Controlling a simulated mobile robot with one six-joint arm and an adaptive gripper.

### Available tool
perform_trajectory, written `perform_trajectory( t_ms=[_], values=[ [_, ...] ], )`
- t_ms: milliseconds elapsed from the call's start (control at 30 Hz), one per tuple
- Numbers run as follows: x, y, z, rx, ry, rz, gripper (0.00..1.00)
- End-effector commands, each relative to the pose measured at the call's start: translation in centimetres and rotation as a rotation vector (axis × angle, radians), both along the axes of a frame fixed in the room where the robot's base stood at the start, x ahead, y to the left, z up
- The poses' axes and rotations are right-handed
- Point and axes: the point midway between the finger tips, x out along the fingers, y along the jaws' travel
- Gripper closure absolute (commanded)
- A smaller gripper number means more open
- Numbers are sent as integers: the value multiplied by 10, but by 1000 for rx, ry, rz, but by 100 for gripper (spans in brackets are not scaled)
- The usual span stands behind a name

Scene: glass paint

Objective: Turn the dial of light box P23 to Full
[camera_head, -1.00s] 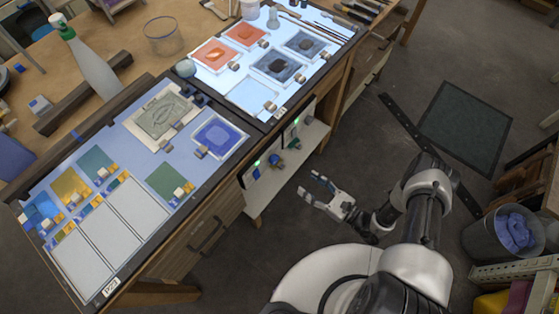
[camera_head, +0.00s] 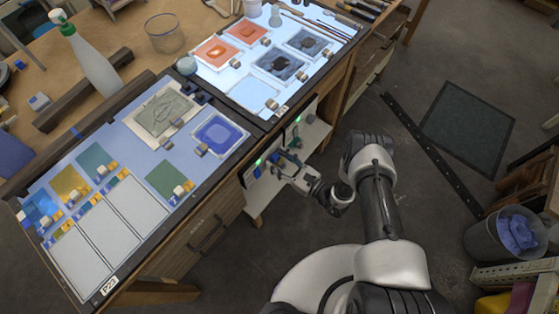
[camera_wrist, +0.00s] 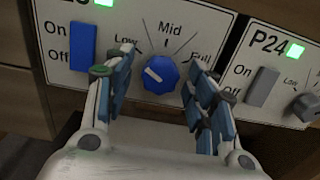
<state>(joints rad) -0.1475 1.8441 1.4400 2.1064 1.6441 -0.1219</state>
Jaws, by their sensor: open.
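In the wrist view the blue dial (camera_wrist: 161,77) sits on a white control panel (camera_wrist: 140,25) marked Low, Mid and Full. Its white pointer mark points up and left, toward Low. The panel's label is cut off at the top and ends in 3. My gripper (camera_wrist: 158,62) is open, with one blue-padded finger left of the dial and the other right of it, both apart from it. In the head view my gripper (camera_head: 284,163) is at the front of the bench, by the control panels. Light box P23 (camera_head: 125,221) is on top, its label at the front left.
A blue On/Off switch (camera_wrist: 83,46) and a green light (camera_wrist: 104,2) are left of the dial. Panel P24 (camera_wrist: 283,45), with a grey switch and grey dial, is close on the right. A shelf (camera_head: 258,195) lies below the panels.

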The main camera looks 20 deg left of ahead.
Motion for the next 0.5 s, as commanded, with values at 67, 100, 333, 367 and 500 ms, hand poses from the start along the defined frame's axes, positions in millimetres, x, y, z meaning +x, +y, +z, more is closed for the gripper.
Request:
perform_trajectory(
  t_ms=[67, 100, 333, 367, 500],
  values=[
    [0, 0, 0, 0, 0, 0, 49],
    [0, 0, 0, 0, 0, 0, 49],
    [0, 0, 0, 0, -1, 0, 62],
    [0, 0, 0, 0, -1, 0, 64],
    [0, 0, 0, 0, -1, 0, 74]
  ],
)
